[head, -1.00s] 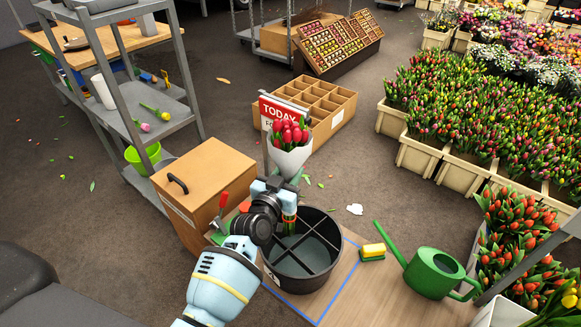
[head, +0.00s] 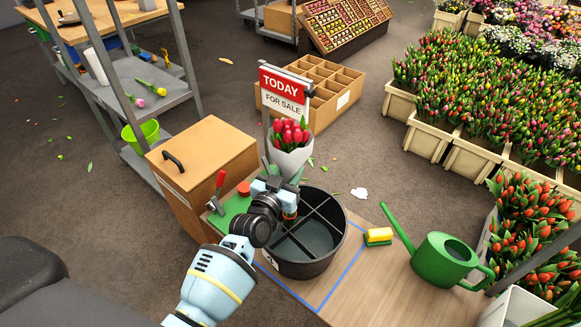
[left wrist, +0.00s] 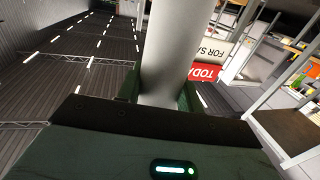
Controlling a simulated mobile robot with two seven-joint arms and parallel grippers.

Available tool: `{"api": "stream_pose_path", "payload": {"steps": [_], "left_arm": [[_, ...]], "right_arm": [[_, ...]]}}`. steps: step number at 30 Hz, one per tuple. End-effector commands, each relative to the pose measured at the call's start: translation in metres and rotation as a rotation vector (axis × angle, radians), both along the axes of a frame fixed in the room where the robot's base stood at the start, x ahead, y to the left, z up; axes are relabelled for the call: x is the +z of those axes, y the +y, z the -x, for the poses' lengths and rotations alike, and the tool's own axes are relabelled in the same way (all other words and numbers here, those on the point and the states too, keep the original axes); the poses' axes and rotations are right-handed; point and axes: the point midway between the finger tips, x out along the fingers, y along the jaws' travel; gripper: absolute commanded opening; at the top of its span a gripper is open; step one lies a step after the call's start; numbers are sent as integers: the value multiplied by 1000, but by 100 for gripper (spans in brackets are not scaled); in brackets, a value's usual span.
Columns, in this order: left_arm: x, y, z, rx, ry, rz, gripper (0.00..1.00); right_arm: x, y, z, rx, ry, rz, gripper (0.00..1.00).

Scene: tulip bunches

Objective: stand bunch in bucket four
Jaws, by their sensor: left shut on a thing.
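A bunch of red tulips in a white paper wrap (head: 290,160) stands roughly upright in my left gripper (head: 280,186), which is shut on its lower part. In the left wrist view the pale wrap (left wrist: 178,45) fills the space between the dark fingers. The black round bucket (head: 338,240) has a cross divider making several compartments and a small label on its front, too small to read. The gripper and stem ends are at the bucket's back left. I cannot tell how far the stems reach below the rim. My right gripper is not in view.
A red-and-white sale sign (head: 285,88) stands close behind the bunch. A wooden box (head: 205,160) with a handle is to the left. A yellow sponge (head: 378,236) and a green watering can (head: 440,265) are right of the bucket. The bench front is clear.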

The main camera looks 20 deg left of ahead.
Motion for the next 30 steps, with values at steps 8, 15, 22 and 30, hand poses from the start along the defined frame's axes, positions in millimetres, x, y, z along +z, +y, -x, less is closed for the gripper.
{"api": "stream_pose_path", "payload": {"steps": [8,15,22,30], "left_arm": [[-27,0,0,0,0,0,4],[-41,0,0,0,-2,0,4],[-45,0,0,1,-4,0,4],[-44,0,0,1,-5,1,4]], "right_arm": [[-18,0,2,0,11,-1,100],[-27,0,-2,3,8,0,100],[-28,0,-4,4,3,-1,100],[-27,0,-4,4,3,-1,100]]}}
